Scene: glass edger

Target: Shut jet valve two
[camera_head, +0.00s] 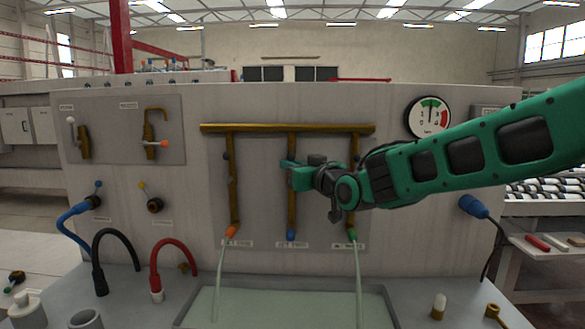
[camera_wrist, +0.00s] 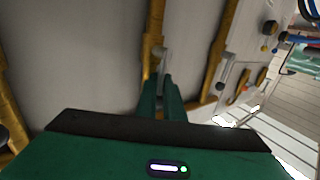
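A brass manifold (camera_head: 290,128) with three vertical pipes is on the machine's front panel. Jet valve two is on the middle pipe (camera_head: 292,210), which ends in a blue nozzle (camera_head: 291,234); no stream shows below it. My gripper (camera_head: 290,170) is at this pipe's upper part and hides the valve there. In the wrist view my fingers (camera_wrist: 162,95) lie close together, pointing at the middle pipe (camera_wrist: 155,25). A grey handle knob (camera_wrist: 160,52) shows just past the fingertips. I cannot tell whether the fingers grip its lever.
Water runs from the orange nozzle (camera_head: 231,231) at left and the green nozzle (camera_head: 351,235) at right into a trough (camera_head: 385,305). Dark valve knobs are on the left (camera_head: 226,156) and right pipes. A pressure gauge (camera_head: 429,118) is above my arm.

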